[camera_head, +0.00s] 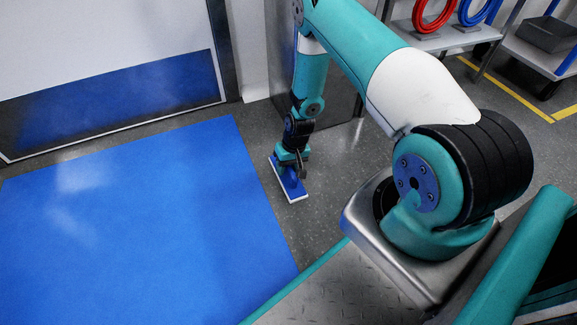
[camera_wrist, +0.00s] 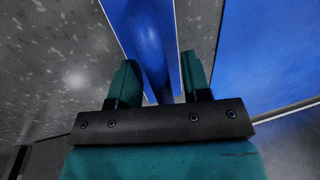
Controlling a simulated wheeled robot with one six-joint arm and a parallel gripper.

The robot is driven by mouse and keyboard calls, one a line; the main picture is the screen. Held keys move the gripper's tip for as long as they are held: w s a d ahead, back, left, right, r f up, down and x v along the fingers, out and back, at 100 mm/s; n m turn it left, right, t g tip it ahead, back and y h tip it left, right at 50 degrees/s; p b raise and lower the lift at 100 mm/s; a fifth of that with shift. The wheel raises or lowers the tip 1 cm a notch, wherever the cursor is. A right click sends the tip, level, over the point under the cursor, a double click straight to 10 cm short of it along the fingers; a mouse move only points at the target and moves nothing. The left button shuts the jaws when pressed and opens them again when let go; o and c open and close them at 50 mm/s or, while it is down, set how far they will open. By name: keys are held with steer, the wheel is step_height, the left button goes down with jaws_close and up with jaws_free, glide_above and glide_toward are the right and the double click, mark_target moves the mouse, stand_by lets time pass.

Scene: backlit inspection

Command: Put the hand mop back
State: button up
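The hand mop is a blue block with a white edge. In the head view the hand mop (camera_head: 291,186) is low, near the grey floor, just right of the blue mat. My gripper (camera_head: 291,160) is directly above it, pointing down. In the wrist view the mop's blue body (camera_wrist: 148,35) runs up between the two teal fingers of my gripper (camera_wrist: 160,82). The fingers stand apart with the mop's blue part between them. I cannot tell if they press on it, or if the mop rests on the floor.
A large blue mat (camera_head: 130,220) lies to the left, before a white door with a blue lower panel (camera_head: 120,100). A grey metal cabinet (camera_head: 345,90) stands behind my arm.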

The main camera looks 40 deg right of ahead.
step_height(320, 180, up, 12)
steer(key=d+p, duration=0.2)
steer(key=p, duration=0.5)
steer(key=a+r+n, duration=0.1)
steer(key=a+r, duration=0.4)
steer(key=r, duration=0.3)
steer(key=a+r+n+y, duration=0.15)
steer(key=a+r, duration=0.25)
steer(key=r, duration=0.4)
steer(key=a+r+n+h, duration=0.1)
steer(key=a+r+n, duration=0.1)
steer(key=a+r, duration=0.5)
steer(key=s+a+r+n, duration=0.2)
steer(key=s+a+r, duration=0.2)
steer(key=s+r, duration=0.5)
steer(key=s+a+r+n+y, duration=0.1)
steer(key=s+a+r+n, duration=0.2)
steer(key=s+r, duration=0.5)
steer(key=s+a, duration=0.1)
steer(key=s, duration=0.3)
steer(key=shift+s+r+n+g, duration=0.3)
steer(key=shift+s+r+n, duration=0.05)
steer(key=shift+s+r, duration=0.05)
steer(key=shift+y, duration=0.25)
step_height(320, 180, up, 50)
steer(key=p, duration=5)
steer(key=shift+r, duration=0.15)
